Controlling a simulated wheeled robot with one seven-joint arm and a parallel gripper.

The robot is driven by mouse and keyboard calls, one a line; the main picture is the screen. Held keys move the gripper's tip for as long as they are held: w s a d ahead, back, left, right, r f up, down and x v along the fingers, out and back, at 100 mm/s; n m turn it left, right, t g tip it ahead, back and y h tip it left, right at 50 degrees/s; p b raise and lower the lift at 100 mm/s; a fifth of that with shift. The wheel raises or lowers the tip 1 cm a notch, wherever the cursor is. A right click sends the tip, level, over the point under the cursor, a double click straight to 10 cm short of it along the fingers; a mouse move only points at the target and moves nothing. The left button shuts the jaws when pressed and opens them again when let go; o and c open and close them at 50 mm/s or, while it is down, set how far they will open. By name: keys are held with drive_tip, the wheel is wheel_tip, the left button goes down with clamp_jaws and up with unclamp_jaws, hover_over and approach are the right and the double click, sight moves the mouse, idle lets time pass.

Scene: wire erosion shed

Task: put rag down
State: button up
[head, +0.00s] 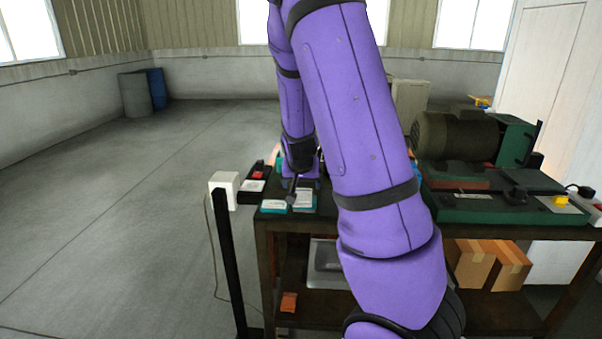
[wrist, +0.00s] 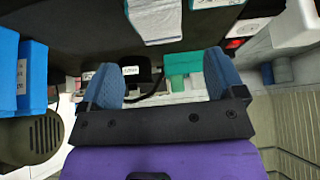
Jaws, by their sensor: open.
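My gripper (wrist: 162,78) is open in the wrist view, its two blue fingers wide apart with no rag between them. In the head view my arm reaches down to the left end of the dark workbench (head: 263,228), where the fingers are too small and covered to make out. I cannot pick out a rag for sure in either view. A small orange-brown piece (head: 289,301) lies on the bench's lower shelf, and I cannot tell if it is cloth.
Teal boxes with white labels (head: 273,206) stand at the bench's left front corner. A white box on a black post (head: 224,188) rises left of the bench. A green machine with a motor (head: 458,137) fills the right side.

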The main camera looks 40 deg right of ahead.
drive_tip(key=shift+v, duration=2.55)
